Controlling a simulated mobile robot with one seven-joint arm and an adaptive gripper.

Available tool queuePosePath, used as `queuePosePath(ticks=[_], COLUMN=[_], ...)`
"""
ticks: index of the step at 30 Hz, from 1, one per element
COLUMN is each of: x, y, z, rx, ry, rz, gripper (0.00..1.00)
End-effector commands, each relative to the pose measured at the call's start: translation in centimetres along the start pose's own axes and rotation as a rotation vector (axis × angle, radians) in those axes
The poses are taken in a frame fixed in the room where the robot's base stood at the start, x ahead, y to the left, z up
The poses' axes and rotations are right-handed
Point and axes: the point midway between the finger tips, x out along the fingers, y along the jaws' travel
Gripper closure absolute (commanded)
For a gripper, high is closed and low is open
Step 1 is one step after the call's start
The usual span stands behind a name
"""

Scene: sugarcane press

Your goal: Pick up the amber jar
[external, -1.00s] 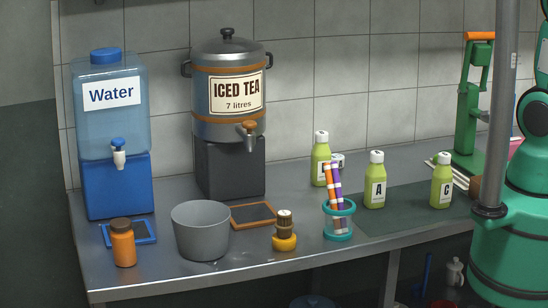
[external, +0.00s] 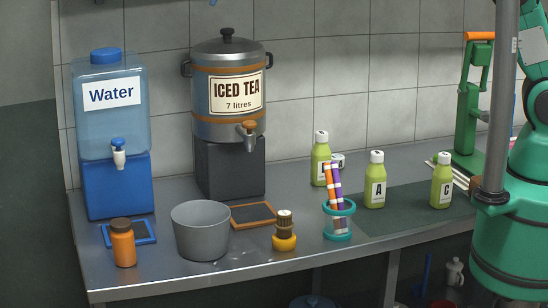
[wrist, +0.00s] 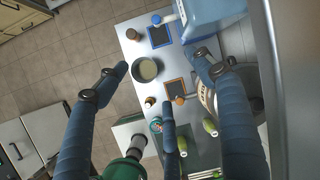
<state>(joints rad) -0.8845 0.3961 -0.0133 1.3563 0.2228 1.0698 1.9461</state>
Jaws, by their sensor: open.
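The amber jar (external: 123,243) is an orange jar with a brown lid. In the external view it stands upright at the worktop's front left, beside a blue-framed mat (external: 130,232) and left of a grey pot (external: 200,232). In the wrist view the jar (wrist: 132,34) is small, near the top of the worktop, above the pot (wrist: 144,71). My gripper (wrist: 157,68) shows there with its blue fingers spread wide and nothing between them. It is high above the worktop and apart from the jar.
The water dispenser (external: 110,130) and iced tea urn (external: 228,95) stand behind the jar. The worktop's front left edge is near the jar.

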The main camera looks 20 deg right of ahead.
Motion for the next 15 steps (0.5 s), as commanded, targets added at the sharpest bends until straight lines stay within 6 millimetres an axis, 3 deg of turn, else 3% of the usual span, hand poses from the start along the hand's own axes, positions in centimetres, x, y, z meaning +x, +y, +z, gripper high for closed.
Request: queuePosePath(ticks=[3, 6, 15], x=[3.4, 5.7, 9.9], y=[0.5, 0.9, 2.5], z=[4.9, 8.0, 13.6], rx=[0.064, 0.116, 0.21], ry=[-0.016, -0.024, -0.034], rz=[0.033, 0.053, 0.093], gripper=[0.32, 0.32, 0.32])
